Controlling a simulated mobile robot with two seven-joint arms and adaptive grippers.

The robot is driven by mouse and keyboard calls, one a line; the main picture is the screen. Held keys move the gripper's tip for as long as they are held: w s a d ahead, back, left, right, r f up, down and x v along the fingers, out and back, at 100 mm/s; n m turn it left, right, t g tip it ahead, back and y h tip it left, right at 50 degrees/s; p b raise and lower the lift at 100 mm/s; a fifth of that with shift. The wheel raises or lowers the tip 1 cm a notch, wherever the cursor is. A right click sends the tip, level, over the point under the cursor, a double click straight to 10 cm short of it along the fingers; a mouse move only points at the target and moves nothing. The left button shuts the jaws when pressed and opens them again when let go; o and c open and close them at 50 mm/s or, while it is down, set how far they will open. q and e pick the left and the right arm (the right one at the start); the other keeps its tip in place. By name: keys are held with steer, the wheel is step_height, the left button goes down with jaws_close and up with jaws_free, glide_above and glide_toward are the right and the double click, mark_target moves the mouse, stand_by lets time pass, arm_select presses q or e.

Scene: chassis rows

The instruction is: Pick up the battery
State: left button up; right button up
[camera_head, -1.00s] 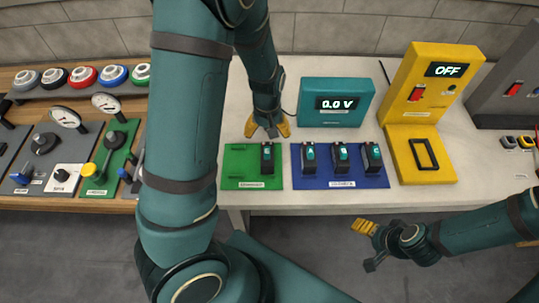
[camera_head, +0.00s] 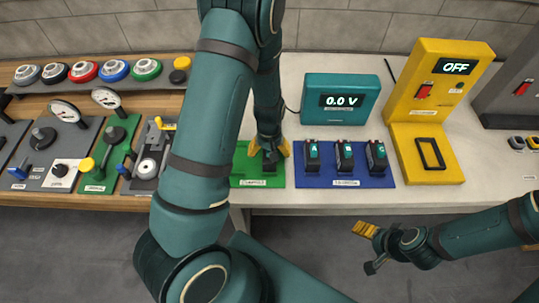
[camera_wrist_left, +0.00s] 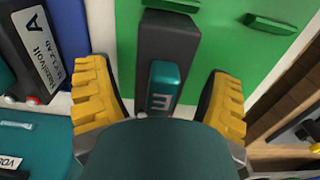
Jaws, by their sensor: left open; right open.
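A dark battery (camera_head: 270,163) with a teal top stands on the green mat (camera_head: 245,170). In the left wrist view this battery (camera_wrist_left: 163,85) shows a letter on its teal part and lies between the two yellow fingers. My left gripper (camera_head: 270,148) is open around it, with a visible gap on each side; its palm hides the battery's near end. Three more batteries stand on the blue mat (camera_head: 345,183): a left one (camera_head: 313,158), a middle one (camera_head: 345,158) and a right one (camera_head: 377,158). My right gripper (camera_head: 370,248) is open and empty in front of the table.
A teal meter (camera_head: 341,115) reading 0.0 V stands behind the blue mat. A yellow device (camera_head: 442,70) reading OFF, with an empty black-framed slot (camera_head: 430,154), is to the right. Gauges, knobs and coloured buttons (camera_head: 84,71) fill the wooden table at left.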

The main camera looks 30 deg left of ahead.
arm_select(q)
steer(key=shift+r, duration=0.1)
steer(key=shift+c, duration=0.2)
steer(key=c, duration=1.3)
steer(key=shift+c, duration=0.2)
